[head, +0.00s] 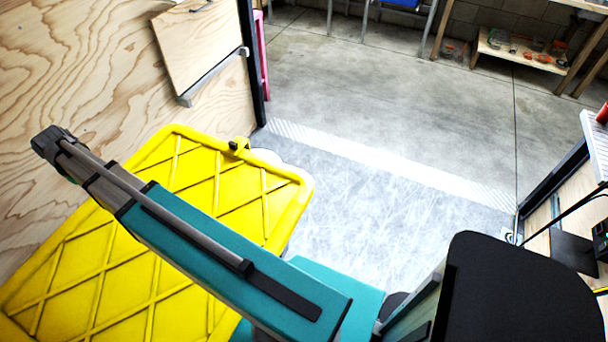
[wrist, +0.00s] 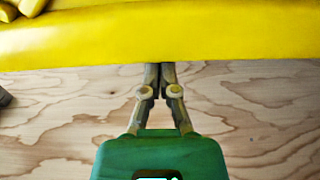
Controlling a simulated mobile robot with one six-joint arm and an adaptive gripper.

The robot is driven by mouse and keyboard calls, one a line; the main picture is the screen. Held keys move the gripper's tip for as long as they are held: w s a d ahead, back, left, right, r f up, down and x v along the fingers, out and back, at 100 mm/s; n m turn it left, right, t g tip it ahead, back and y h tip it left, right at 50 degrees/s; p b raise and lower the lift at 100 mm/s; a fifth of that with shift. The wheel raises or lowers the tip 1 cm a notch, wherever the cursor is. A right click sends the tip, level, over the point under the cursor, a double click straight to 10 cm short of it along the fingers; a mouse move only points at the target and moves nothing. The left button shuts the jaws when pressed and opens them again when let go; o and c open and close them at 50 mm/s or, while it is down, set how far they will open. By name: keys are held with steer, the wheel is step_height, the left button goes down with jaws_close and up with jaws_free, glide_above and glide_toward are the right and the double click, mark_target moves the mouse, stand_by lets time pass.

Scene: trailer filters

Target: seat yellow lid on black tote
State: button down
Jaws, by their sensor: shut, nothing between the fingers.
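The yellow lid (head: 185,190) lies at the left in the head view, a broad panel with raised diagonal ribs and a rounded rim. My arm crosses over it and hides part of it. In the wrist view the lid's rim (wrist: 160,35) fills the top as a smooth yellow band. My gripper (wrist: 160,68) is shut and empty, its fingertips at the lower edge of that band; whether they touch it I cannot tell. My gripper is not visible in the head view. I cannot make out the black tote; whether it is under the lid is hidden.
A plywood wall (head: 70,60) stands close by the lid on the left, with a hinged wooden panel (head: 205,45) on it. The grey floor (head: 370,190) to the right of the lid is clear. A low shelf (head: 520,55) with small items stands at the back right.

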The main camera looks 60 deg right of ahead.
steer(key=s+a+r+p, duration=0.3)
steer(key=s+r+p, duration=0.7)
steer(key=r+p, duration=0.1)
steer(key=s+a+r+p, duration=0.4)
steer(key=s+r+p, duration=0.7)
steer(key=r+p, duration=0.1)
